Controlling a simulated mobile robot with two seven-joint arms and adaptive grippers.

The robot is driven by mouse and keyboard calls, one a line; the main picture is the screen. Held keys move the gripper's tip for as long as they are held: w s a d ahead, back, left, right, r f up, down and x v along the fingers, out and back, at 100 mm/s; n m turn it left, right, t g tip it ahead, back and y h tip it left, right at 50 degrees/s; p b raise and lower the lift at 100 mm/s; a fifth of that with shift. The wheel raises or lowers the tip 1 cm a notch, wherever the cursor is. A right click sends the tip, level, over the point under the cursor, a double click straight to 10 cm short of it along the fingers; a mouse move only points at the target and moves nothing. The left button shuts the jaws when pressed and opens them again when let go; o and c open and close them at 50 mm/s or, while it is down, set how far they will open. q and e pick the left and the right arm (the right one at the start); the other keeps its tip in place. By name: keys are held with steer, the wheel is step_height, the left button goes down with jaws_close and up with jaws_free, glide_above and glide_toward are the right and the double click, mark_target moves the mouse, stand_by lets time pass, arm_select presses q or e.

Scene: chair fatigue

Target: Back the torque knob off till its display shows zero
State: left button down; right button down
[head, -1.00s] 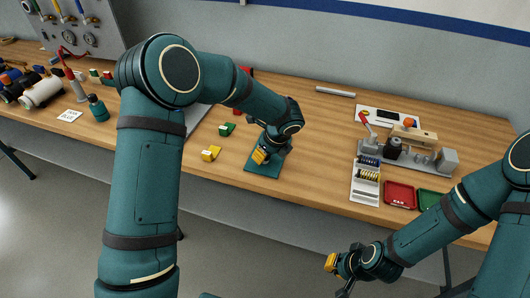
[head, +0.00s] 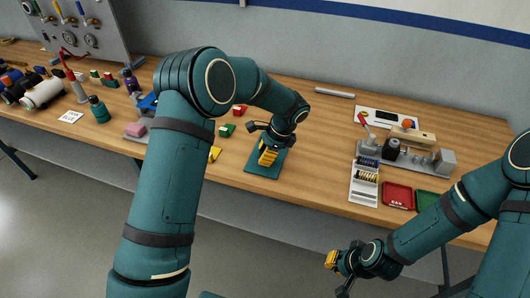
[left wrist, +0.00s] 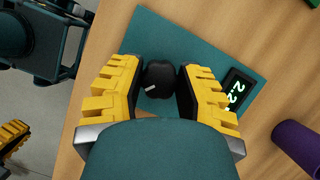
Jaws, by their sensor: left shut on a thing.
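The torque knob (left wrist: 159,78) is black and round with a white pointer mark. It stands on a teal plate (left wrist: 200,42), which also shows in the head view (head: 262,172). My left gripper (left wrist: 160,85) is shut on the knob, one yellow finger on each side; in the head view it (head: 267,155) points down over the plate. The dark display (left wrist: 236,92) has pale green digits that seem to start with 2.2; the right finger is close to its lower end, so the full reading is unclear. My right gripper (head: 340,268) hangs empty in front of the bench; its finger gap is unclear.
A purple cylinder (left wrist: 299,145) stands beside the plate. On the wooden bench, green (head: 226,130) and yellow (head: 214,153) blocks lie left of the plate. A parts tray (head: 363,190), a red tray (head: 397,196) and a grey fixture (head: 408,158) are at the right.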

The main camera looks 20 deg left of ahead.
arm_select(q)
steer(key=n+g, duration=0.1)
steer(key=n, duration=0.2)
steer(key=shift+f+n+h+p, duration=0.1)
steer(key=shift+n+h+p, duration=0.2)
steer(key=shift+n, duration=0.1)
steer(key=n+g+h, duration=0.1)
steer(key=n, duration=0.2)
steer(key=shift+s+a+n, duration=0.1)
steer(key=shift+n, duration=0.2)
steer(key=n, duration=0.2)
steer(key=n+g+h+p, duration=0.1)
steer(key=n, duration=0.1)
steer(key=shift+h, duration=0.3)
steer(key=shift+n+h, duration=0.7)
steer(key=shift+n, duration=1.3)
steer(key=shift+f, duration=0.1)
steer(key=c, duration=0.6)
jaws_free()
steer(key=shift+o, duration=0.2)
